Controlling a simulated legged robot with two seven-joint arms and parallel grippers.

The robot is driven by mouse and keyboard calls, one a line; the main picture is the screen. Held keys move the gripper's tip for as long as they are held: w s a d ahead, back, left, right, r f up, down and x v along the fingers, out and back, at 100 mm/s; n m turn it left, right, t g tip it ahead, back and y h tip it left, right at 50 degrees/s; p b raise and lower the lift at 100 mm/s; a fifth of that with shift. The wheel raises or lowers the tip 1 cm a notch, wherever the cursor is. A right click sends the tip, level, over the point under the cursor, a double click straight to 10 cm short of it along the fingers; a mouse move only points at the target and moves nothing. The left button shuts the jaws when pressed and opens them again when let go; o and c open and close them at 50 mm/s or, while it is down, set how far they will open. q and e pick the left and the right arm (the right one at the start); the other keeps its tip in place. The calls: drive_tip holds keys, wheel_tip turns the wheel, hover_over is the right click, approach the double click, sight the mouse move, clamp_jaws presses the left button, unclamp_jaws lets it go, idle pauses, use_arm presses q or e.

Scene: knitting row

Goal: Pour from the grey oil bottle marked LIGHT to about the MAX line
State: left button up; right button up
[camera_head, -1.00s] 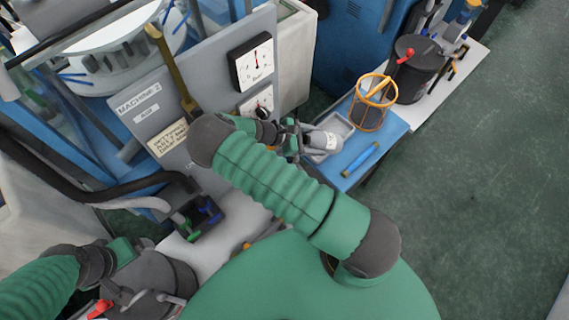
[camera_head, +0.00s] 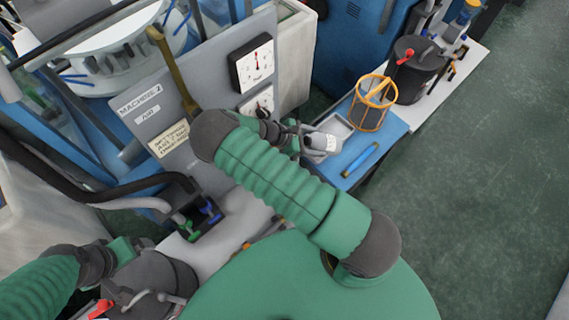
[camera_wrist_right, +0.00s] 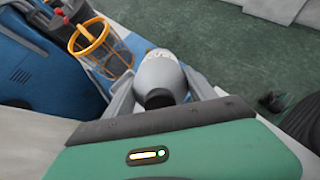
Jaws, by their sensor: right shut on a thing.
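My right gripper (camera_head: 297,137) is shut on a grey bottle (camera_head: 325,143), held in front of the machine panel near the pale tray. I cannot make out a MAX line. My left gripper (camera_head: 122,252) is at the lower left beside a dark pot; its fingers are not clear.
The machine panel (camera_head: 190,105) has two dials and a label. A dark can (camera_head: 418,70) stands behind. The dark pot (camera_head: 150,280) is at lower left.

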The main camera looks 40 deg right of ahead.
drive_tip(key=shift+d+f, duration=0.15)
drive_tip(key=shift+y, duration=0.3)
drive_tip(key=shift+f+p, duration=0.2)
drive_tip(key=shift+p, duration=0.15)
drive_tip(key=shift+f+t+y, duration=0.3)
drive_tip(key=shift+s, duration=0.1)
drive_tip(key=shift+f+y+p, duration=0.2)
drive_tip(key=shift+y+p, duration=0.1)
drive_tip(key=shift+d+f, duration=0.1)
drive_tip(key=shift+f, duration=0.2)
drive_tip(key=shift+t+y, duration=0.3)
